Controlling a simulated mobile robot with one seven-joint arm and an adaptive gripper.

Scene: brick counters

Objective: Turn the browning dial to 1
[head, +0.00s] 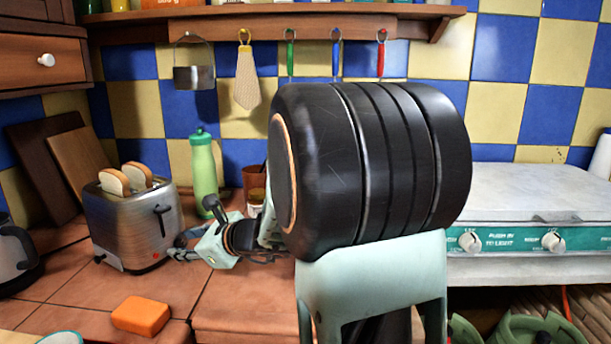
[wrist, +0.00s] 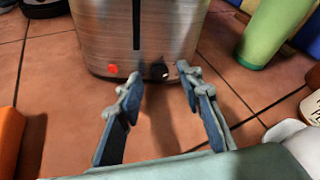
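A steel toaster (head: 132,219) with two slices of bread (head: 126,178) in its top stands on the tiled counter at the left. The wrist view shows the lower front of the toaster (wrist: 100,40). A black browning dial (wrist: 159,72) sits low there, right of a red button (wrist: 112,70). The dial's setting is too small to read. My gripper (wrist: 160,88) is open and empty, its two fingers apart. The dial shows between and just beyond the fingertips. In the head view my gripper (head: 180,254) is low at the toaster's right front, and the dial is hard to make out.
A green bottle (head: 204,170) stands right of the toaster, also at the wrist view's right (wrist: 272,30). An orange block (head: 141,315) lies on the counter in front. A kettle (head: 15,258) is at the left edge. A stove (head: 535,215) is at the right. My arm blocks the middle.

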